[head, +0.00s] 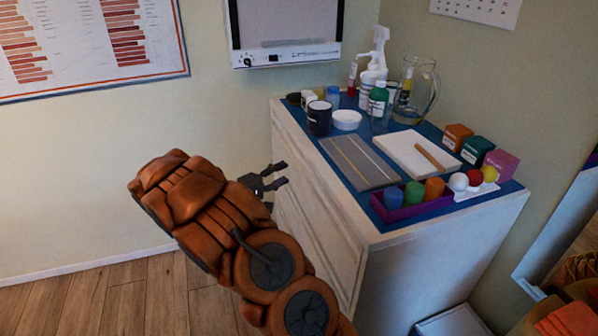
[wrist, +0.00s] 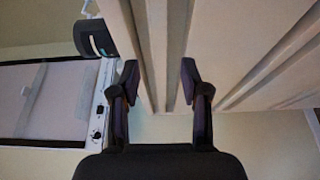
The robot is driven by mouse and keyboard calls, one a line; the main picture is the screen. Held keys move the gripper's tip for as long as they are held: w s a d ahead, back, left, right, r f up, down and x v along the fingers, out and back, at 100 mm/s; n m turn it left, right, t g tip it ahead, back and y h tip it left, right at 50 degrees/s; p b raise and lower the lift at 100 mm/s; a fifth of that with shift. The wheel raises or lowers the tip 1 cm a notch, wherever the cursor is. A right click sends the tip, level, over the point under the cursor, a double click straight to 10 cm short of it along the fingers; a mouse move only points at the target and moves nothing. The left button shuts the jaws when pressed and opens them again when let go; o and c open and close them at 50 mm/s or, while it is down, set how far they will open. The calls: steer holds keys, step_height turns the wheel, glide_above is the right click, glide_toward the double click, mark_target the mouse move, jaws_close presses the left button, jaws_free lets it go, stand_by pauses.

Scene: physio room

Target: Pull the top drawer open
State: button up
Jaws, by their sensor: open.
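The white cabinet (head: 318,215) stands against the wall, its drawer fronts facing left in the head view. The drawer fronts look flush, with no drawer standing out. In the wrist view, pale drawer fronts (wrist: 225,35) with long straight ridges and grooves run away from me. My gripper (head: 283,173) is open and empty beside the upper part of the drawer side. In the wrist view the gripper (wrist: 160,82) has its fingers apart, with a long pale ridge (wrist: 158,50) near the top edge showing between them. I cannot tell whether the fingers touch it.
On the blue cabinet top (head: 378,225) stand a black mug (head: 319,118), a spray bottle (head: 373,70), a glass jug (head: 416,90), a purple tray (head: 410,211) and small boxes. A light box (head: 285,30) hangs on the wall. The floor (head: 120,300) at left is clear.

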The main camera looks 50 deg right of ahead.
mark_target(302, 165)
steer(key=shift+s+d, duration=0.2)
steer(key=shift+d, duration=1.75)
steer(key=shift+s+d, duration=0.2)
steer(key=shift+d, duration=1.75)
steer(key=shift+f, duration=0.15)
jaws_close()
